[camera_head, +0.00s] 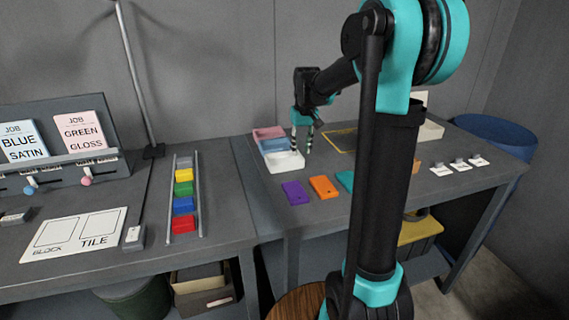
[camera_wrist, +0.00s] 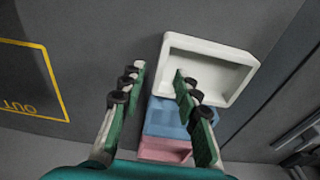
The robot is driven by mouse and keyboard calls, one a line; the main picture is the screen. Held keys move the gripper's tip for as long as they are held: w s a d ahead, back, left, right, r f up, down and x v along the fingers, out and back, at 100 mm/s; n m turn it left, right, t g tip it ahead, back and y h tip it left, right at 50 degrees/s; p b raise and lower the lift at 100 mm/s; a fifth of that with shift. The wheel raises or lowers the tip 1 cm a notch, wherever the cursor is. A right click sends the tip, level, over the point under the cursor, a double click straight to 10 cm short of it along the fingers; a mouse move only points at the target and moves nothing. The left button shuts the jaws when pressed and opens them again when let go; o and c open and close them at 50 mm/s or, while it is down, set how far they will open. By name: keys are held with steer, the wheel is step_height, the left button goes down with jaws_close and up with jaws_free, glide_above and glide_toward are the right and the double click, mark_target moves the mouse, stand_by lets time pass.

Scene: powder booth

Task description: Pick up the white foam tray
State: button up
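The white foam tray (camera_head: 285,163) lies on the table at the near end of a row of three trays in the head view. In the wrist view the white tray (camera_wrist: 218,70) is right of centre, empty, with a raised rim. My gripper (camera_head: 303,150) is open and empty and points down at the tray's right side in the head view. In the wrist view my gripper (camera_wrist: 160,72) has one finger overlapping the tray's left edge and the other over bare table. I cannot tell the exact height or any contact.
A blue tray (camera_head: 276,145) and a pink tray (camera_head: 268,132) sit behind the white one. Purple (camera_head: 294,192) and orange (camera_head: 323,187) tiles lie in front, to the right. A yellow outline (camera_wrist: 30,82) marks the tabletop. A rack of coloured blocks (camera_head: 184,190) stands left.

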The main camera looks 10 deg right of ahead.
steer(key=shift+w+f, duration=0.15)
steer(key=shift+f, duration=1.1)
jaws_close()
steer(key=shift+r, duration=0.15)
step_height(320, 180, up, 20)
